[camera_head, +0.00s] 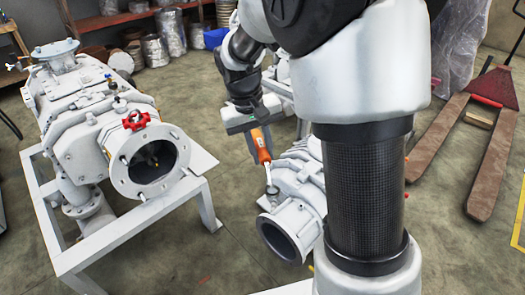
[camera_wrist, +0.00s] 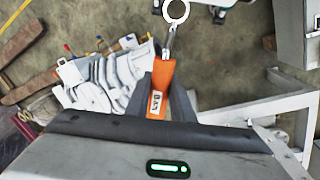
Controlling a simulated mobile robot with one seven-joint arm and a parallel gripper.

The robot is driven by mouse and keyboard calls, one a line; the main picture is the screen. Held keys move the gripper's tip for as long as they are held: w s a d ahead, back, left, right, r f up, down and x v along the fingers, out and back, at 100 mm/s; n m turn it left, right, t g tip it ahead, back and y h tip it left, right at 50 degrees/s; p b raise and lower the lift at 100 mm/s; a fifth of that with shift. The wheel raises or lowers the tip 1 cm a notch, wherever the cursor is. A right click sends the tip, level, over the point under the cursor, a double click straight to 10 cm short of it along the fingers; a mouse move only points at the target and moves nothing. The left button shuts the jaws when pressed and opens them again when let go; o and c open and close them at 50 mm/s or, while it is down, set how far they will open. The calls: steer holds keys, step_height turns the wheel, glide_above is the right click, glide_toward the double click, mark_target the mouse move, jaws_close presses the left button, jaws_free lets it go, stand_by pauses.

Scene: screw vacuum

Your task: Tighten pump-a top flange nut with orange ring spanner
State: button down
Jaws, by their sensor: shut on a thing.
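My gripper (camera_head: 258,133) is shut on the orange handle of the ring spanner (camera_head: 263,155), which points down with its ring end lowest. In the wrist view, my gripper (camera_wrist: 162,95) has its dark fingers on both sides of the spanner handle (camera_wrist: 160,78), and the open ring shows at the top edge. In the head view the ring end overlaps the top of the flange on the smaller white pump (camera_head: 295,190). I cannot tell whether the ring touches or surrounds a nut. My arm hides part of this pump. Neither pump has a readable name.
A larger white pump (camera_head: 95,125) with a red valve handle (camera_head: 135,120) stands on a white frame (camera_head: 75,248) at left. A red-brown pallet truck (camera_head: 492,130) stands at right. Shelves (camera_head: 125,18) line the back. Floor between the pumps is clear.

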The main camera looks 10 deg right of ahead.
steer(key=shift+s+d, duration=0.15)
steer(key=shift+d, duration=0.2)
steer(key=shift+w+a+f, duration=0.1)
steer(key=shift+w+f, duration=0.15)
steer(key=shift+f, duration=0.05)
steer(key=w+a+f+n+t+y+b, duration=0.1)
steer(key=w+a+f+t+y+b, duration=0.15)
steer(key=w+a+f, duration=0.45)
steer(key=w+a+f+t+y+b, duration=0.1)
steer(key=w+a+f+t+b, duration=0.15)
steer(key=w+a, duration=0.7)
steer(key=w+a+t+y+b, duration=0.2)
steer(key=a+t, duration=0.3)
steer(key=a, duration=0.5)
steer(key=w+a+m+t+y+b, duration=0.1)
steer(key=w+a+t+y+b, duration=0.1)
steer(key=a+t, duration=0.4)
steer(key=w+a+b, duration=0.1)
steer(key=w+a, duration=0.1)
steer(key=a, duration=0.2)
steer(key=shift+w+a+f, duration=0.35)
steer(key=shift+a+f, duration=0.05)
steer(key=shift+f+y+b, duration=0.1)
steer(key=shift+y+b, duration=0.15)
steer(key=shift+b, duration=0.2)
